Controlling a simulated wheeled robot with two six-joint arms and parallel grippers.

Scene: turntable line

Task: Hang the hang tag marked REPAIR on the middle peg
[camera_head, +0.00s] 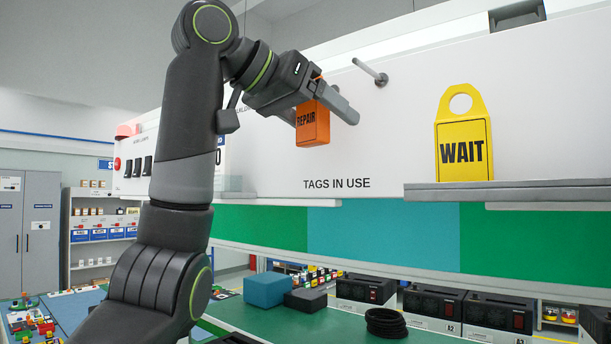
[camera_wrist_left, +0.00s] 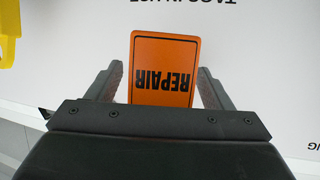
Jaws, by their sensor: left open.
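The orange REPAIR tag (camera_head: 312,127) is in front of the white panel, above the words TAGS IN USE. My left gripper (camera_head: 322,117) is open at the tag, with a finger on either side of it. In the left wrist view the tag (camera_wrist_left: 164,70) shows upside down between the spread fingers, with a gap at each side. The tag's top is hidden by the gripper, so I cannot tell whether a peg passes through it. One bare metal peg (camera_head: 371,73) sticks out to the right of the gripper. My right gripper is not in view.
A yellow WAIT tag (camera_head: 462,150) stands upright on a grey ledge (camera_head: 560,192) at the right. Below is a green bench with blue and dark blocks (camera_head: 265,289), a black cable coil (camera_head: 387,322) and dark boxes. The panel between peg and WAIT tag is clear.

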